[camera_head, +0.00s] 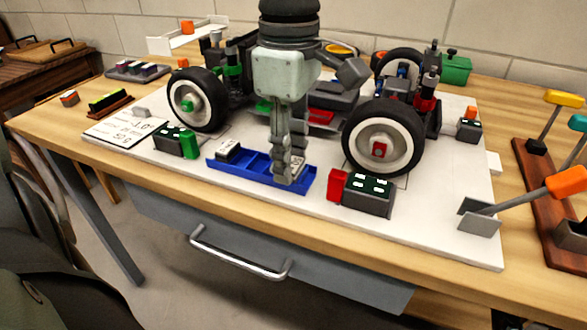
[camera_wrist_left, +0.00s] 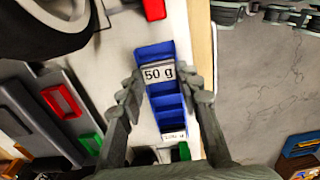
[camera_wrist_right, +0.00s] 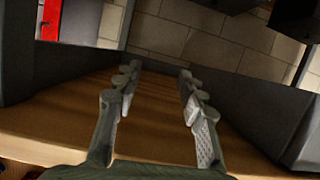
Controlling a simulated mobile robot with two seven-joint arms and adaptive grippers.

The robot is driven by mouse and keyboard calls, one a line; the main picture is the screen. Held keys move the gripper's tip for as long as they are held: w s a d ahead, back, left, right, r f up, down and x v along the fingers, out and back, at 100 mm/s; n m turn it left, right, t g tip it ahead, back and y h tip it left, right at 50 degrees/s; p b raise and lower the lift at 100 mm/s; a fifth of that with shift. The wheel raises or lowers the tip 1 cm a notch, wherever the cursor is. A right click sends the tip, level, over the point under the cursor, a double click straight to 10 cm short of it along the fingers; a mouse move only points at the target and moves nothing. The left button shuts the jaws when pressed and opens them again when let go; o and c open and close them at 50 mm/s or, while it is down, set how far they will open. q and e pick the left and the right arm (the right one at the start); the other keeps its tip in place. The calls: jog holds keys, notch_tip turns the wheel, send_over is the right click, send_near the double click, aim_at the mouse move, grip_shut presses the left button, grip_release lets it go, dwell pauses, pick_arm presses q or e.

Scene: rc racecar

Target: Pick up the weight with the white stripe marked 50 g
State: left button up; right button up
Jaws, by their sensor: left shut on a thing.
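The weight labelled 50 g (camera_wrist_left: 158,73) shows in the left wrist view, with black print on a white stripe. It is at the far end of the blue tray (camera_wrist_left: 165,103), between the fingertips of my left gripper (camera_wrist_left: 166,84). In the head view my left gripper (camera_head: 287,179) points down into the right part of the blue tray (camera_head: 246,174) and is shut on the weight, which it mostly hides. Another labelled weight (camera_head: 228,149) lies at the tray's left end. My right gripper (camera_wrist_right: 158,92) is open and empty in its wrist view.
A racecar with big wheels (camera_head: 383,137) stands behind the tray on a white board (camera_head: 440,226). A green-ended scale-like box (camera_head: 176,141) is left of the tray and a red-ended box (camera_head: 366,194) is right of it. Orange-handled tools (camera_head: 566,181) stand at right.

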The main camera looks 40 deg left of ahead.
pick_arm(q)
jog(key=c, duration=0.3)
